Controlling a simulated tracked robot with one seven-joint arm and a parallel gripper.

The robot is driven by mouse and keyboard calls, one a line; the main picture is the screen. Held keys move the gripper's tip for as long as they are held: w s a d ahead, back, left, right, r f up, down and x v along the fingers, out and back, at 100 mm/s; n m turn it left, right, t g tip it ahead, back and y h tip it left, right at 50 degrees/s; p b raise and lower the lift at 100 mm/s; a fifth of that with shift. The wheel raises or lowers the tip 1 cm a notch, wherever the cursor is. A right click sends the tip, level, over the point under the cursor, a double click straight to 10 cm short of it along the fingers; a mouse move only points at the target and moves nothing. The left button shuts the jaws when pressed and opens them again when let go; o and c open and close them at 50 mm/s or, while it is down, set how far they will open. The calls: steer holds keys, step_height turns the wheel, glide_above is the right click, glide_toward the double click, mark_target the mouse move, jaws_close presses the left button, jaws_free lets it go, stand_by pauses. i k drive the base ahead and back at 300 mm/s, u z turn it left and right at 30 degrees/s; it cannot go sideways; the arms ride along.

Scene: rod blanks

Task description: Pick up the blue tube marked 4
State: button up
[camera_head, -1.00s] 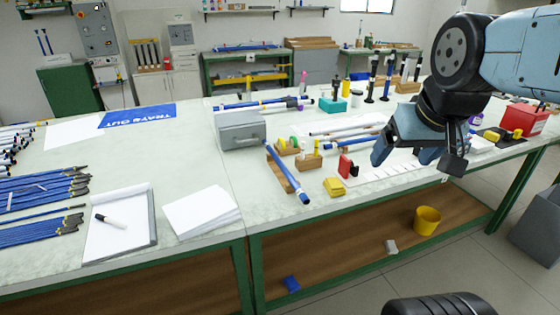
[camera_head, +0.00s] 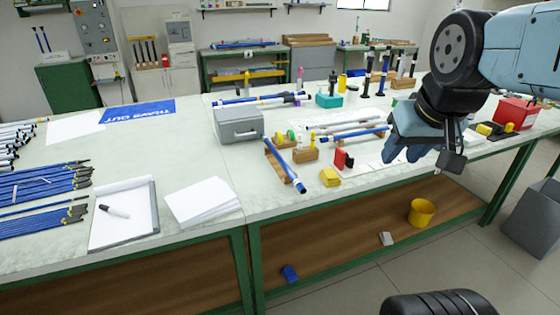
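Three blue tubes lie on the workbench. One blue tube (camera_head: 284,163) with white ends slants across a wooden rest at the front middle. Another blue tube (camera_head: 352,136) lies to its right, on small wooden rests. A third blue tube (camera_head: 238,101) lies behind the grey box. No number is readable on any of them, so I cannot tell which is marked 4. My gripper (camera_head: 403,154) hangs over the right part of the bench, to the right of the tubes. Its fingers point down with a gap between them, and I see nothing held.
The grey box (camera_head: 238,127) stands left of the slanted tube. Paper (camera_head: 203,202), a clipboard (camera_head: 122,213) and blue rods (camera_head: 40,184) cover the left bench. Tall black stands (camera_head: 366,75) rise behind.

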mark_target(299, 184)
steer(key=k, duration=0.45)
steer(key=z, duration=0.15)
steer(key=i, duration=1.3)
steer(key=u, duration=0.75)
